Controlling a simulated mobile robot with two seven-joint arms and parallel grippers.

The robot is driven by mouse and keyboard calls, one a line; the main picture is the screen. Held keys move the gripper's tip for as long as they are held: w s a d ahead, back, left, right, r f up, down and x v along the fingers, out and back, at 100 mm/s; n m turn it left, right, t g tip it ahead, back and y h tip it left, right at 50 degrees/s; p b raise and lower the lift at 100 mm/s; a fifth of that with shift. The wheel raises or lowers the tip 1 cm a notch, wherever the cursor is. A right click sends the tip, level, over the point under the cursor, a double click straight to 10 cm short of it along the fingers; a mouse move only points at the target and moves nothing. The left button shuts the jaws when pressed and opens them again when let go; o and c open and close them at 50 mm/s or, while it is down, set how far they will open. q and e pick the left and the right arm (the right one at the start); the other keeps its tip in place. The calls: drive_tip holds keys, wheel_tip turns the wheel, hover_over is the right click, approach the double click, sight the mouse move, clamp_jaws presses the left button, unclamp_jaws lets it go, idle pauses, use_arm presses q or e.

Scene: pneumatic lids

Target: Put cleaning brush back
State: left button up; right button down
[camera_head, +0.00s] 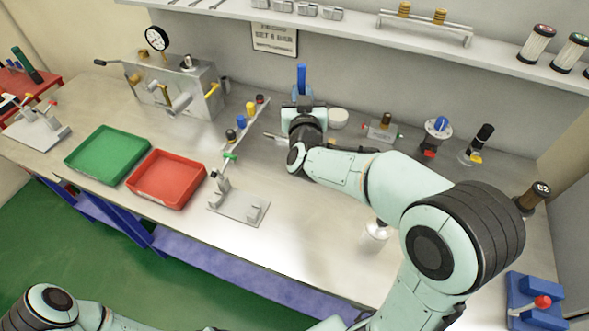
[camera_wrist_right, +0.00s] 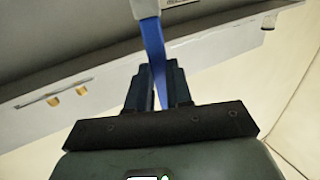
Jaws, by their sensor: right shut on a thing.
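The cleaning brush shows as a blue upright strip (camera_head: 301,78) near the back wall, above my right gripper (camera_head: 302,101). In the right wrist view the blue handle (camera_wrist_right: 153,45) passes between the two dark fingers of my right gripper (camera_wrist_right: 160,82), which is shut on it. A pale piece (camera_wrist_right: 145,8) is at the handle's far end, cut off by the picture's top edge. The brush's lower part in the head view is hidden by my gripper. I cannot tell whether it touches the bench. My left gripper is out of view.
A white round dish (camera_head: 338,117) stands just right of my right gripper. A rail with coloured knobs (camera_head: 240,130) is to its left. A red tray (camera_head: 167,179) and green tray (camera_head: 106,153) lie farther left. A wall shelf (camera_head: 360,28) runs above.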

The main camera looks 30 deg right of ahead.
drive_tip(key=shift+s+d+f, duration=0.15)
drive_tip(key=shift+s+f, duration=0.1)
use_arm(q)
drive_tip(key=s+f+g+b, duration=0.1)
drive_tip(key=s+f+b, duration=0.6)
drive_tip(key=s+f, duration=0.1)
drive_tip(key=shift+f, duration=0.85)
use_arm(e)
wheel_tip(320, 180, down, 20)
drive_tip(key=shift+r, duration=0.2)
drive_tip(key=shift+f+b, duration=0.15)
drive_tip(key=shift+b, duration=0.2)
drive_tip(key=c, duration=1.4)
unclamp_jaws()
drive_tip(key=shift+f, duration=0.1)
drive_tip(key=shift+c, duration=0.2)
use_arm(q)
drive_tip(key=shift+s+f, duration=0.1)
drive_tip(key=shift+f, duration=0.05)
use_arm(e)
drive_tip(key=o, duration=0.4)
